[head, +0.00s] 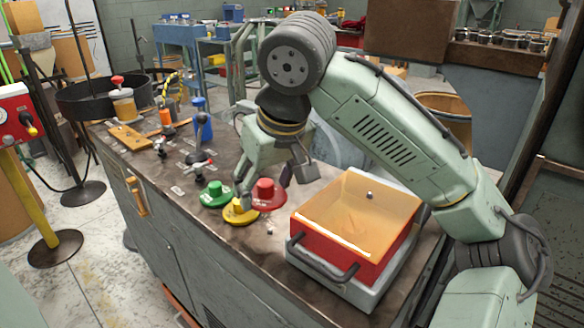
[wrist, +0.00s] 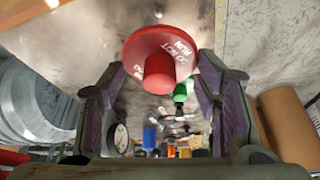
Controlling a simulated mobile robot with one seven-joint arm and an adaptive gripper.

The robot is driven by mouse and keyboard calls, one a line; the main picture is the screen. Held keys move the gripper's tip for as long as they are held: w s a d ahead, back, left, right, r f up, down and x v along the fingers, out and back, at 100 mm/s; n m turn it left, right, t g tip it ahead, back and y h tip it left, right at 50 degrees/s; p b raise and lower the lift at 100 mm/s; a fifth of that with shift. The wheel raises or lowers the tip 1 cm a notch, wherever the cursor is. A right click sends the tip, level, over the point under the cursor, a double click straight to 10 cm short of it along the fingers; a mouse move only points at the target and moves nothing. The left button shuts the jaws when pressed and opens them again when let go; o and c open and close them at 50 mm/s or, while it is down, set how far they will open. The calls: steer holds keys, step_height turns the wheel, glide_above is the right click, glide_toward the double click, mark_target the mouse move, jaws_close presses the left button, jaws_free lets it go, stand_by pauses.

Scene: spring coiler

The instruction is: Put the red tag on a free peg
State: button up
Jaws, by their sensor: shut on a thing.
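The red tag (head: 266,194) is a red disc with a raised round knob and white lettering. My gripper (head: 268,184) points down over the bench, shut on the red tag. In the head view the red tag is close above the bench top; I cannot tell whether it touches it. A green tag (head: 215,194) and a yellow tag (head: 240,212) are beside it. I cannot make out a free peg clearly.
Levers with dark knobs (head: 199,158) and a blue item (head: 203,124) stand behind left. The bench front edge is close to the yellow tag.

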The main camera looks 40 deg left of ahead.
steer(key=shift+w+f, duration=0.1)
steer(key=shift+f+b, duration=0.65)
steer(key=shift+b, duration=0.2)
step_height(320, 180, down, 3)
steer(key=b, duration=0.3)
steer(key=shift+f, duration=0.1)
steer(key=shift+f+b, duration=0.35)
steer(key=shift+f, duration=0.35)
steer(key=shift+d+p, duration=0.3)
steer(key=shift+f, duration=0.45)
stand_by(0.4)
